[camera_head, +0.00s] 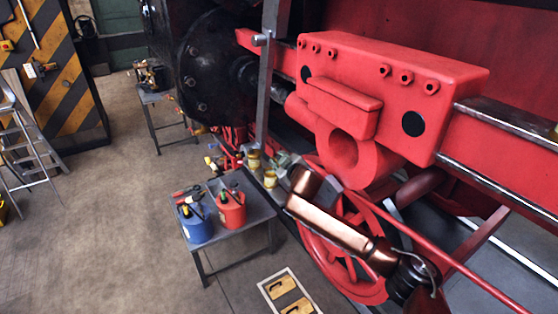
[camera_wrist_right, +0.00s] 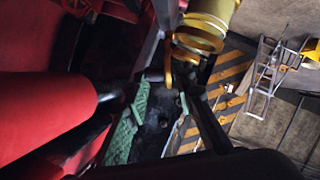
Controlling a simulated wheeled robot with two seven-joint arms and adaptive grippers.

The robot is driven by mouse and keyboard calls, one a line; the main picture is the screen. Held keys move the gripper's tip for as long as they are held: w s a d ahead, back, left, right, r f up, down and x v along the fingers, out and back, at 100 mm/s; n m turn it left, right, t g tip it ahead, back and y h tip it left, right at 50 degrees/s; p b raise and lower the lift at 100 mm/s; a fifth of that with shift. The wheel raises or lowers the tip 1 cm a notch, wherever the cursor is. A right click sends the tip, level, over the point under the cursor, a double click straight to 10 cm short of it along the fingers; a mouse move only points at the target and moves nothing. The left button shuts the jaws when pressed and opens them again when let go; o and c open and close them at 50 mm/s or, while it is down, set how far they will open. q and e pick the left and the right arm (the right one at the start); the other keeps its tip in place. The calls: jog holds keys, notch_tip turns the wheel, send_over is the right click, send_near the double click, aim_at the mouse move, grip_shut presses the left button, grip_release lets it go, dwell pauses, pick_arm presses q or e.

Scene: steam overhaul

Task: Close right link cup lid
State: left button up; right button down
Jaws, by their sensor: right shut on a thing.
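Two small yellow cups show beside the red machinery in the head view: one upper left (camera_head: 253,160) and one lower right (camera_head: 270,179). My right gripper (camera_head: 283,164) is right beside them, at the end of my copper-coloured arm. In the right wrist view a yellow cup (camera_wrist_right: 203,32) hangs large at the top. A thin yellow piece, seemingly the lid (camera_wrist_right: 168,66), sits below and left of it, between the dark fingers of my right gripper (camera_wrist_right: 168,88), which is shut on it. The lid's exact angle to the cup is hard to tell. My left gripper is not in view.
A red slide block (camera_head: 385,100) and a spoked red wheel (camera_head: 345,270) crowd the arm. A grey upright bar (camera_head: 267,90) stands just behind the cups.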

jog(key=shift+w+d+r, duration=0.1)
jog(key=shift+d, duration=0.1)
jog(key=c, duration=1.8)
grip_release()
jog(key=shift+a, duration=0.1)
jog(key=v, duration=1.2)
